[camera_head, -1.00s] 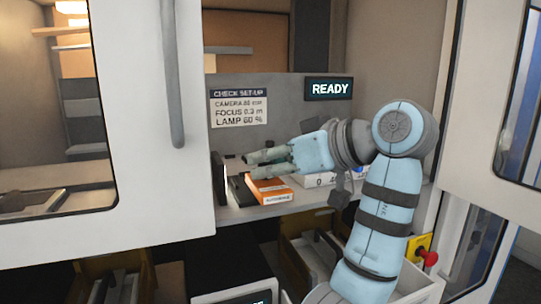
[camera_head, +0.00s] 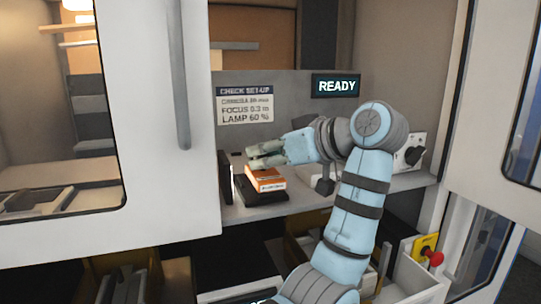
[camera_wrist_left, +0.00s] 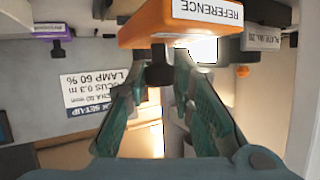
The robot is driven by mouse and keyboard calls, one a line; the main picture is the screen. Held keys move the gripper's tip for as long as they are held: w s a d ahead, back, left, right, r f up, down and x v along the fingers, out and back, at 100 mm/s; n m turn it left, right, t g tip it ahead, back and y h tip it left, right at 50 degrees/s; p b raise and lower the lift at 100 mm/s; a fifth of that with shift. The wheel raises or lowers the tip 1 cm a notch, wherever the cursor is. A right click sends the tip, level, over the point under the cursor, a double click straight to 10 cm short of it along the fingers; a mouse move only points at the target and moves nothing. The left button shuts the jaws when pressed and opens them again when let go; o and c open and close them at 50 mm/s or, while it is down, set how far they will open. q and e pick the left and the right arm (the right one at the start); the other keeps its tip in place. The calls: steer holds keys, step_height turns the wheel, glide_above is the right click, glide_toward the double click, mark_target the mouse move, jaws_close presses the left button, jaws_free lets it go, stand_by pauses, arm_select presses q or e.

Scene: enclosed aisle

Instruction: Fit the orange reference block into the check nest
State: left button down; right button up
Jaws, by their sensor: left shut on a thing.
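The orange reference block (camera_head: 265,179) has a white label and is over a low black base (camera_head: 249,190) on the shelf, which looks like the check nest. In the left wrist view the block (camera_wrist_left: 150,30) fills the top, with its REFERENCE label upside down and a black knob (camera_wrist_left: 159,70) on it. My left gripper (camera_head: 264,156) is shut on the block, with its fingers (camera_wrist_left: 167,85) around the knob. I cannot tell whether the block touches the base or is just above it. My right gripper is not in view.
A READY display (camera_head: 336,86) and a set-up sign (camera_head: 245,103) are on the back panel. A white box with a black knob (camera_head: 413,156) stands right on the shelf. A white cabinet door (camera_head: 160,240) borders the left. Open drawers and a red button (camera_head: 436,258) are below.

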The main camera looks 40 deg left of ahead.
arm_select(q)
steer(key=shift+w+a+f+p, duration=0.1)
steer(key=shift+w+a+p, duration=0.15)
steer(key=shift+w+a, duration=0.3)
steer(key=shift+w+a+r+p, duration=0.1)
steer(key=shift+w+a+p, duration=0.15)
steer(key=shift+a, duration=0.45)
steer(key=shift+w+a+f+p, duration=0.1)
steer(key=shift+w+a+p, duration=0.1)
steer(key=shift+w+a, duration=0.4)
steer(key=shift+s+f+b, duration=0.2)
steer(key=shift+f+b, duration=0.15)
steer(key=shift+f, duration=0.9)
steer(key=c, duration=1.3)
jaws_free()
steer(key=v, duration=1.1)
steer(key=shift+s+d+r, duration=0.1)
steer(key=shift+d+r, duration=0.1)
steer(key=shift+d, duration=0.15)
